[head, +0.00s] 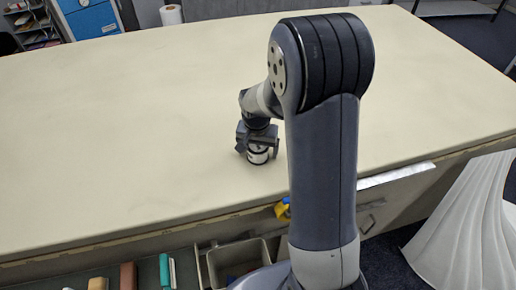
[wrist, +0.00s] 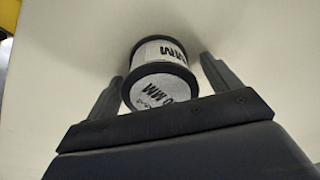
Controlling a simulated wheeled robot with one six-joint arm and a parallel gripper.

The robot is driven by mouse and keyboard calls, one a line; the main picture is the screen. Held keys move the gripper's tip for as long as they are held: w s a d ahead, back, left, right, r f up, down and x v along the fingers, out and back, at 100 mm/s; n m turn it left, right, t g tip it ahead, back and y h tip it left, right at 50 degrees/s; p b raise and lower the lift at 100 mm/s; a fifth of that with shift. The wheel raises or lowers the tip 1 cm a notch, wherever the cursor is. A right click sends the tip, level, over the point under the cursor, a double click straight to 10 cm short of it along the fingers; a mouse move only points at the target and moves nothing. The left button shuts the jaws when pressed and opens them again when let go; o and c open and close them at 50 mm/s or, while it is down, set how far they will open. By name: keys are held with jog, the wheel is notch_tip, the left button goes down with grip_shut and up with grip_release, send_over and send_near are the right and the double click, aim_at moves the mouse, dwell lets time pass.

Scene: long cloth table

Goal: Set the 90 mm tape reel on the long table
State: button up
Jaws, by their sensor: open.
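The tape reel (head: 258,154) stands upright on the cream long table (head: 120,120), near its front edge in the head view. It is a short cylinder with a white label band and black rims. In the wrist view the reel (wrist: 160,72) sits between the two fingers, and part of its lettering reads "MM". My gripper (head: 258,145) is low over the table around the reel. In the wrist view my gripper (wrist: 160,88) is open, with a gap showing between the reel and the right finger. The left finger is very close to the reel, and I cannot tell whether it touches.
The tabletop around the reel is clear. A white paper roll (head: 171,15) stands beyond the far edge. A grey bin (head: 238,258) and several coloured items are below the front edge. A blue and yellow object (head: 283,209) is at that edge, and white draped cloth (head: 465,225) is at right.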

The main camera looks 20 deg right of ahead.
aim_at(257, 148)
notch_tip(257, 148, up, 12)
jog(key=s, duration=0.1)
jog(key=shift+s+a, duration=0.2)
jog(key=shift+a, duration=0.15)
jog(key=shift+r, duration=0.1)
jog(key=shift+c, duration=0.3)
